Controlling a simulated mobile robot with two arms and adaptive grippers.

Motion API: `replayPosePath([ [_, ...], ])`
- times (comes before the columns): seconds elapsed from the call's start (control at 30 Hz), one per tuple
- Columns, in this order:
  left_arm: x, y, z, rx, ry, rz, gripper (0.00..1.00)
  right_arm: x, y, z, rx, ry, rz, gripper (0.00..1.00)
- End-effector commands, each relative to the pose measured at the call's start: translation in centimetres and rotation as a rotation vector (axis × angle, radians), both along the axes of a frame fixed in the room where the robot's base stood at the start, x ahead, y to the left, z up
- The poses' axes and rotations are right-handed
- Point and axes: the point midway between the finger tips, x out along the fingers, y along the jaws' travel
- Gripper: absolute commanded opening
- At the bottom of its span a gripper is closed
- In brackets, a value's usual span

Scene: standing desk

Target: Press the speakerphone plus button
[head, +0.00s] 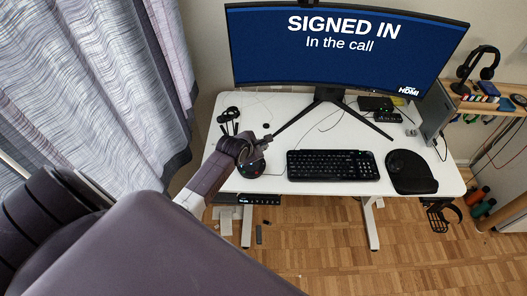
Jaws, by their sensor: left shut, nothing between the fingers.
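A round black device with small coloured marks, which looks like the speakerphone (252,167), lies near the front left of the white desk (285,181). My left arm reaches in from the lower left and covers part of it. My left gripper (265,138) is shut and empty at the upper edge of the device. I cannot tell whether it touches the device. The plus button is too small to make out. My right gripper is out of view.
A black keyboard (333,165) lies right of the device, with a mouse pad (415,182) further right. A curved monitor (340,65) reading "SIGNED IN, In the call" stands behind. Curtains hang on the left.

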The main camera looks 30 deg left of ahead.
Motion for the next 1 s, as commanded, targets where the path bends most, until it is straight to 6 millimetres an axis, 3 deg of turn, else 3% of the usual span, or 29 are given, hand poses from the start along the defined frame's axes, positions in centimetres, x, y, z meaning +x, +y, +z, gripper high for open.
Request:
replayPosePath([
  [0.27,0.0,0.1,-2.1,0.002,0.001,-0.001,0.0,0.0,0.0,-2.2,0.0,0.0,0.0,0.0],
  [0.63,-0.1,0.0,-6.7,0.003,0.001,-0.002,0.0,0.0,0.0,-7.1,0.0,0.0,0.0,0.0],
  [0.83,0.0,0.0,-8.5,-0.001,0.001,0.001,0.0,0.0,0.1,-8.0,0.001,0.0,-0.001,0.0],
  [1.0,0.0,0.0,-8.8,0.001,0.0,-0.001,0.0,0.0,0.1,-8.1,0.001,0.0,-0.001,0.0],
])
